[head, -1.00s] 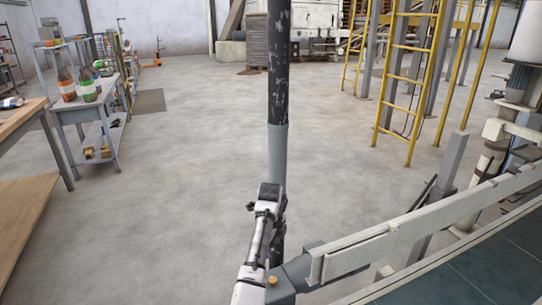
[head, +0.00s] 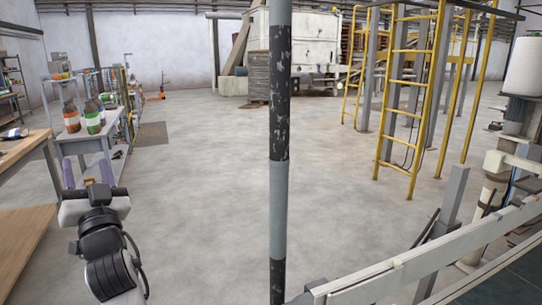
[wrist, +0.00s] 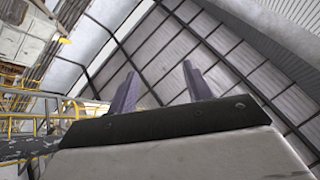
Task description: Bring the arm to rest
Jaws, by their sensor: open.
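My gripper (head: 87,173) stands at the lower left of the head view, its two purple-grey fingers pointing up and apart. It is open, with nothing between the fingers. The wrist view shows the same two fingers (wrist: 160,88) spread against the wall and roof panels, with empty air between them. In the head view the gripper appears in front of the grey side table, and it overlaps the table's lower part. My wrist and forearm run down to the bottom edge of the picture. The rest of the arm is out of view.
A dark, worn post (head: 280,110) crosses the middle of the head view. At left are a wooden bench (head: 22,150) and a grey table (head: 75,140) with bottles (head: 92,117). A yellow ladder (head: 411,100) and a pale rail (head: 430,258) stand right. The central floor is open.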

